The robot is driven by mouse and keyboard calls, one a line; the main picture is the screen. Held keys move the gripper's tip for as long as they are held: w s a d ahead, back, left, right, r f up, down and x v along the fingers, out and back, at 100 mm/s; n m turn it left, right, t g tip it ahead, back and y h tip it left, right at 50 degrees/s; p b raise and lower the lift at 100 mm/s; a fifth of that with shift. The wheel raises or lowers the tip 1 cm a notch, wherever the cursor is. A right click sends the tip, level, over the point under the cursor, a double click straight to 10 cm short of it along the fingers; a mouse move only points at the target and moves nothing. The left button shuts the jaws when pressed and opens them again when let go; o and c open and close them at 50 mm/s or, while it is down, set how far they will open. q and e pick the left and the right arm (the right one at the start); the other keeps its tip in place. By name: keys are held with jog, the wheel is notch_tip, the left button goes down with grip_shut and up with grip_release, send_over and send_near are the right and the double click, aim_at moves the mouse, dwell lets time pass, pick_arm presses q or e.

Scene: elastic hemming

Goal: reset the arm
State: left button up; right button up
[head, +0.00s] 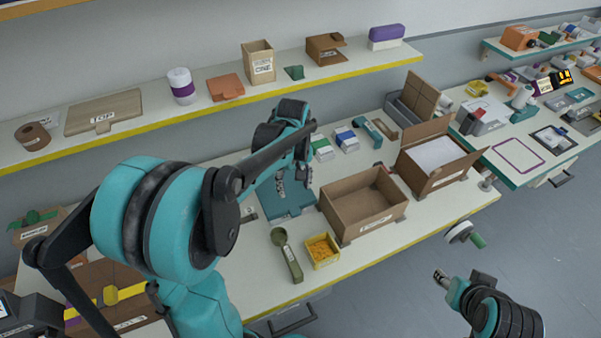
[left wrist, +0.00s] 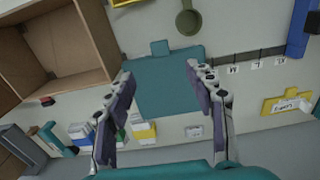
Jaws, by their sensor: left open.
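My left arm reaches over the workbench from the left in the head view. My left gripper (head: 305,174) hangs above the bench beside the open cardboard box (head: 350,222). In the left wrist view the gripper (left wrist: 163,78) has its two fingers spread wide, with nothing between them. A flat teal board (left wrist: 172,95) lies on the bench below the fingers; it also shows in the head view (head: 286,205). My right arm is at the lower right, with its end (head: 440,276) beyond the bench's front edge. Its jaw state is too small to tell.
A green scoop (head: 289,257) and a yellow bin (head: 322,251) of orange pieces lie near the front edge. A second box (head: 430,180) holds something white. Small cartons (head: 346,139) stand behind. A shelf (head: 220,108) runs along the wall. Open floor lies right of the bench.

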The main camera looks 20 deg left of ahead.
pick_arm(q)
jog(key=s+d+f+m+t+b, duration=0.3)
jog(key=s+d+m+t+b, duration=0.4)
jog(key=s+m, duration=0.3)
jog(key=s+d+b, duration=0.1)
jog(key=s, duration=0.1)
jog(key=shift+s+f+b, duration=0.3)
jog(key=shift+b, duration=0.1)
